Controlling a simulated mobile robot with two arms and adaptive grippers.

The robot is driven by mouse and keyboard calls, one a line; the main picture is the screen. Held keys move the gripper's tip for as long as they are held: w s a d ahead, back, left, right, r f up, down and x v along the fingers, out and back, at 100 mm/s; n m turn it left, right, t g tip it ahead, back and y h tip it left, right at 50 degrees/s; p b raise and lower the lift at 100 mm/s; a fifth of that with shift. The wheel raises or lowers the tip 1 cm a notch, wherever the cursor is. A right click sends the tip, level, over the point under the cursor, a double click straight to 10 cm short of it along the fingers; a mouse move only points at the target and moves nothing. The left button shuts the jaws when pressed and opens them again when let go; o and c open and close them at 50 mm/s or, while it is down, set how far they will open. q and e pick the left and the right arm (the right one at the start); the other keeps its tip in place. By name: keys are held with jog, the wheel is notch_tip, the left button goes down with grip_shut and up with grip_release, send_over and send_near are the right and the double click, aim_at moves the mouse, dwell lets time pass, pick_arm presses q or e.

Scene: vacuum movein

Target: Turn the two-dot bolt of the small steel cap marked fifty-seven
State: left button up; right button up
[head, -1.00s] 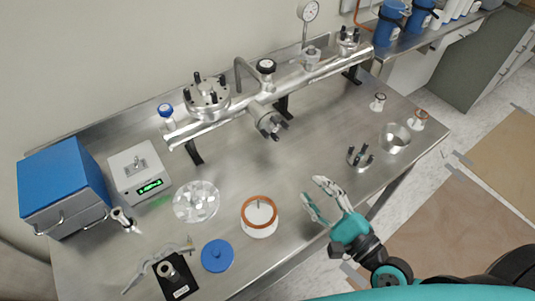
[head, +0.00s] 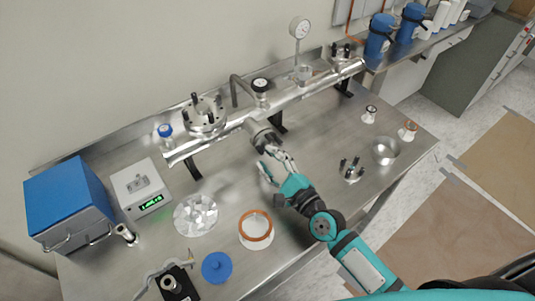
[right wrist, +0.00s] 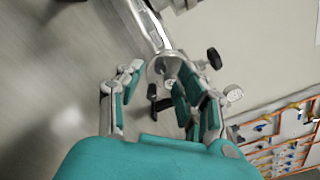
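A small steel cap (head: 262,138) sits on the front side port of the long steel tube (head: 295,98). Its marking and bolt dots are too small to read. My right gripper (head: 268,166) is just in front of this cap. In the right wrist view my right gripper (right wrist: 160,82) is open, with the round cap end (right wrist: 166,66) seen between and beyond its fingers. I cannot tell if a finger touches a bolt. A larger bolted steel cap (head: 204,115) is on top of the tube at left. My left gripper is not in view.
A loose bolted flange (head: 351,169) and a steel cup (head: 385,150) stand at right. A white pot with an orange ring (head: 256,228), a clear disc (head: 196,215) and a blue lid (head: 216,267) lie in front. A blue box (head: 68,205) is at left.

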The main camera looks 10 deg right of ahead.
jog(key=shift+w+a, duration=0.3)
jog(key=shift+w, duration=0.25)
grip_shut()
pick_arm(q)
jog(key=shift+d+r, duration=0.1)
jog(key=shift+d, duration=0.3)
